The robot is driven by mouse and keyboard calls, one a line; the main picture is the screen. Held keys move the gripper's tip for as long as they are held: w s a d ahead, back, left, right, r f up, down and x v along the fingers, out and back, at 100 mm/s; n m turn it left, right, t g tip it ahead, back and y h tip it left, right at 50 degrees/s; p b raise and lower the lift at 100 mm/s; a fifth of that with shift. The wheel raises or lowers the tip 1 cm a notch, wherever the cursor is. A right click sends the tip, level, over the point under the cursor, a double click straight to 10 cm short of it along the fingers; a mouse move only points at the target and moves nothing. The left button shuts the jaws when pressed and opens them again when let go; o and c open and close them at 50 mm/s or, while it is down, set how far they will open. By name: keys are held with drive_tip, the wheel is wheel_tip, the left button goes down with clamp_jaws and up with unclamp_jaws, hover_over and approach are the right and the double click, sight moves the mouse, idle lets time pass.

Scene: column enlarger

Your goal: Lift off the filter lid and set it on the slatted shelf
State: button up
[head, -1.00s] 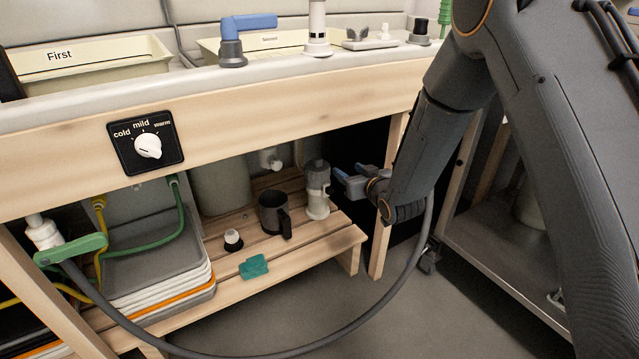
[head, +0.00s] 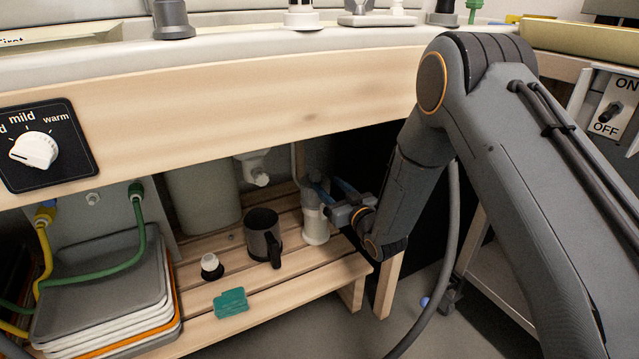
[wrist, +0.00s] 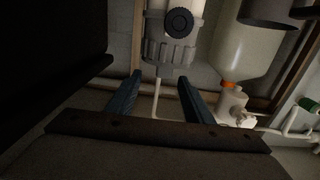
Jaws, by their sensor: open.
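The filter, an upright cylinder with a white body (head: 316,230) and a grey upper part that I take as the filter lid (head: 313,192), stands at the right of the slatted shelf (head: 285,290). My gripper (head: 328,189) is open, its blue fingers at the height of the grey part and overlapping it in the head view; contact cannot be told. In the wrist view the open fingers (wrist: 160,80) point at a ribbed grey collar (wrist: 168,52) with a black round knob, just beyond the fingertips. Nothing is held.
On the shelf are a dark mug (head: 262,238), a small white-topped stopper (head: 210,265) and a teal sponge (head: 230,303). Stacked trays (head: 100,290) stand at left. The wooden rail (head: 250,110) runs above. The front right slats look bare.

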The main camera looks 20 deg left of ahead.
sight(318, 180)
drive_tip(key=b+x, duration=0.1)
drive_tip(key=x, duration=0.1)
drive_tip(key=shift+w+a+f, duration=0.1)
drive_tip(key=shift+w+a, duration=0.05)
drive_tip(key=shift+a, duration=0.15)
drive_tip(key=x, duration=0.1)
drive_tip(key=b+x, duration=0.2)
drive_tip(key=x, duration=0.1)
drive_tip(key=shift+s+a+f, duration=0.2)
drive_tip(key=shift+s+f, duration=0.05)
drive_tip(key=shift+s, duration=0.05)
drive_tip(key=shift+w+a+r+b, duration=0.1)
drive_tip(key=shift+w+a+b, duration=0.25)
drive_tip(key=shift+a, duration=0.1)
drive_tip(key=c, duration=1.1)
